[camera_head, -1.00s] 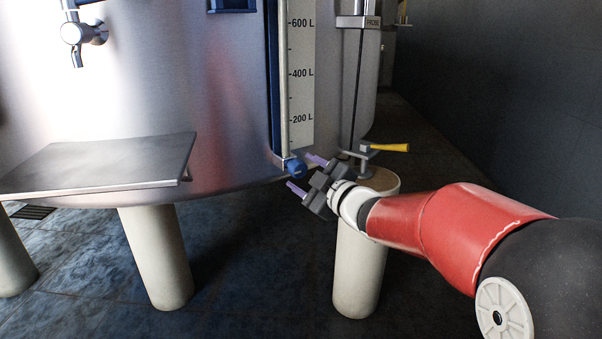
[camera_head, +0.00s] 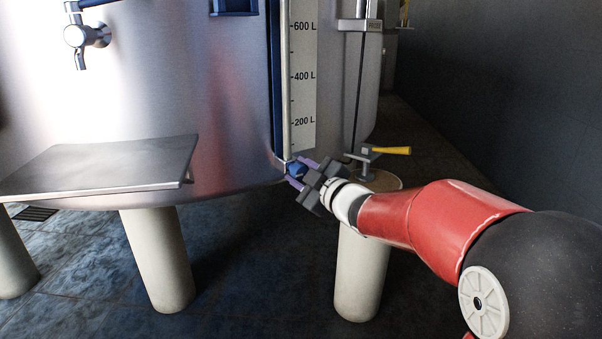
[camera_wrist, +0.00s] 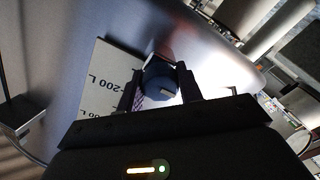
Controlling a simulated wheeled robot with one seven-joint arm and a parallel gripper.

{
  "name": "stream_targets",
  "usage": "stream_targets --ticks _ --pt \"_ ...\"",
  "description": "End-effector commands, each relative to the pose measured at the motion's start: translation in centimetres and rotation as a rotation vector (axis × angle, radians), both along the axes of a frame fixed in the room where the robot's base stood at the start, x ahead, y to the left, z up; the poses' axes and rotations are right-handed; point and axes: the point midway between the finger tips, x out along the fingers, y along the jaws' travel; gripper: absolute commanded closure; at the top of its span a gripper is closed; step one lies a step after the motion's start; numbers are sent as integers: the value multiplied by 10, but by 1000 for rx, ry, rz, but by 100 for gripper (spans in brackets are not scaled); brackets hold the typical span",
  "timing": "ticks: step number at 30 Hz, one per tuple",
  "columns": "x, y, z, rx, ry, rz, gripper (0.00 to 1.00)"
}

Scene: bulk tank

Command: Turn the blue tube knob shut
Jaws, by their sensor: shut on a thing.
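The blue tube knob (camera_head: 294,170) sits at the lower end of the clear level tube (camera_head: 286,100), beside the white litre scale on the steel tank. My gripper (camera_head: 299,174) is at the knob, with one purple-tipped finger on each side of it, shut on it. In the wrist view the knob (camera_wrist: 159,82) shows as a dark blue round body with a small pale mark, between the two fingers of my gripper (camera_wrist: 160,88). The fingers hide parts of its sides. I cannot tell how far the knob is turned.
A yellow-handled valve (camera_head: 390,150) stands just right of my gripper, above a pale tank leg (camera_head: 362,270). A steel shelf (camera_head: 100,167) juts out at the left, below a steel tap (camera_head: 80,36).

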Motion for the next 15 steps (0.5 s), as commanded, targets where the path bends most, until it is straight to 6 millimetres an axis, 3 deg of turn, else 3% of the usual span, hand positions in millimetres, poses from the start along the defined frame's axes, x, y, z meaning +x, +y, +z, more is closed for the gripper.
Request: stream_targets --ticks 15 --pt "0 0 0 217 158 1 87"
